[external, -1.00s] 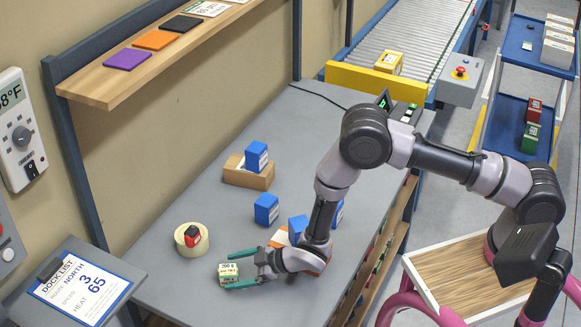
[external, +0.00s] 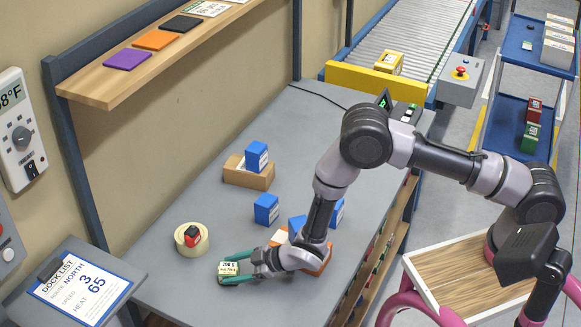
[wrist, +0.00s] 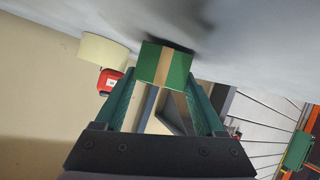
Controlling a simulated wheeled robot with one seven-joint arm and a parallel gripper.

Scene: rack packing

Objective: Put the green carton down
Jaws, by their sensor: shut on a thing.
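The green carton (external: 229,270), with a white label facing the external camera, is at the left front part of the grey table. My gripper (external: 236,269) is shut on it, one finger on each side. In the wrist view the carton (wrist: 165,67) shows green with a tan tape stripe, between the two fingertips (wrist: 163,85). A dark shadow lies right beside it on the grey surface. I cannot tell whether its underside touches the table.
Blue boxes (external: 266,208) and a cardboard box (external: 249,174) stand farther back. An orange box (external: 324,266) sits partly behind my wrist. The grey table (external: 190,292) is bare near the front left.

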